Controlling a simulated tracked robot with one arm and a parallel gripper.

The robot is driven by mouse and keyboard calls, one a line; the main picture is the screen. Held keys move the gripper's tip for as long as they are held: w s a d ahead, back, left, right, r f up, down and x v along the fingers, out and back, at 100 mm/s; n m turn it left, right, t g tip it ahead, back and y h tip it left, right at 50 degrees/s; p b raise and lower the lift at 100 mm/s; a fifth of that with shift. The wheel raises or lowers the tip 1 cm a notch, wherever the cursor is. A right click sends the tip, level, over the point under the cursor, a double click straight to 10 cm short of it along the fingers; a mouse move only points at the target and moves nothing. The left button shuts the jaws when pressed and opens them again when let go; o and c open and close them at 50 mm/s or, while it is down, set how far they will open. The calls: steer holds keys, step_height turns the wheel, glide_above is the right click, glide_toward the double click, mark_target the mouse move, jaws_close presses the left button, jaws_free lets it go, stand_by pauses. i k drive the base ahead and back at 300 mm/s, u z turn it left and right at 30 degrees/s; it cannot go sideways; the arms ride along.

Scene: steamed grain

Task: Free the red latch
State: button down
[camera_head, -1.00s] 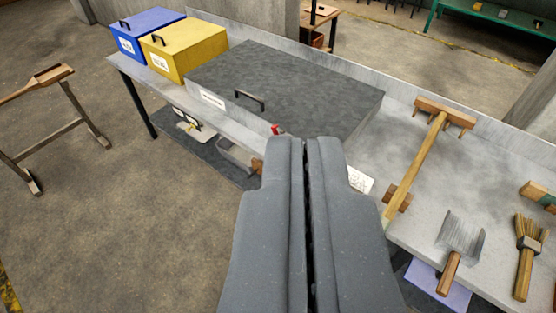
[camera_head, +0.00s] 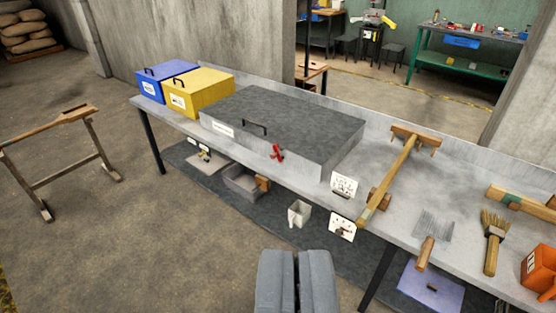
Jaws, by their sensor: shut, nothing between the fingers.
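The red latch (camera_head: 277,152) sits on the front face of the large dark grey box (camera_head: 300,118), right of the box's black handle (camera_head: 255,127). The box rests on the grey workbench (camera_head: 460,205), and its lid looks closed. My gripper (camera_head: 297,254) is shut and empty at the bottom centre. In the picture it is below the latch, in front of the bench and apart from it. The latch is in full view, but it is too small to tell its exact setting.
A yellow box (camera_head: 205,95) and a blue box (camera_head: 160,85) stand left. A wooden rake (camera_head: 400,175), a scraper (camera_head: 432,235) and a brush (camera_head: 493,235) lie right. A grey bin (camera_head: 243,182) and a cup (camera_head: 299,213) are below. A wooden stand (camera_head: 70,150) is at left; open floor lies in front.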

mark_target(273, 155)
steer(key=z, duration=0.55)
steer(key=i, duration=2.3)
steer(key=u, duration=0.6)
